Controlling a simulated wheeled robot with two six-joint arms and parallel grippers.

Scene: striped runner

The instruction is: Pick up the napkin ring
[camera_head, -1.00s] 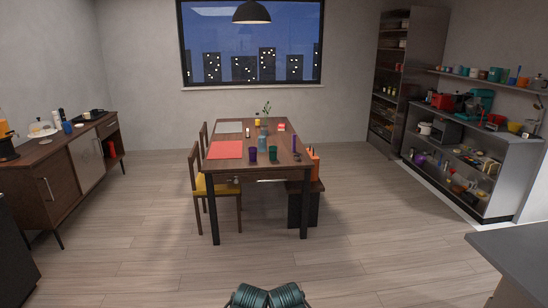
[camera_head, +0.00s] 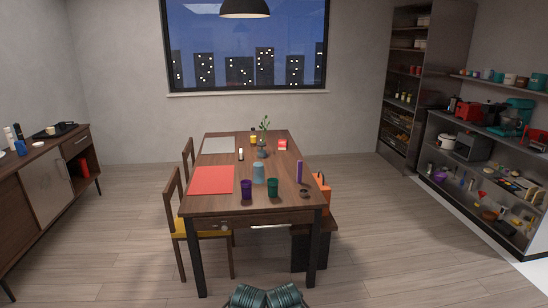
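A small dark ring-like object (camera_head: 304,193), which looks like the napkin ring, lies near the right front corner of the wooden dining table (camera_head: 216,206). It is too small to make out in detail. It stands apart, right of a green cup (camera_head: 272,187) and in front of a tall purple item (camera_head: 299,172). Only dark green parts of my own arms show at the bottom edge; neither gripper is in view.
A purple cup (camera_head: 246,190), a bluish glass (camera_head: 258,173) and a red placemat (camera_head: 213,180) are on the table. Chairs (camera_head: 181,225) stand at its left, a bench (camera_head: 315,245) with an orange item (camera_head: 321,193) at its right. Floor before the table is clear.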

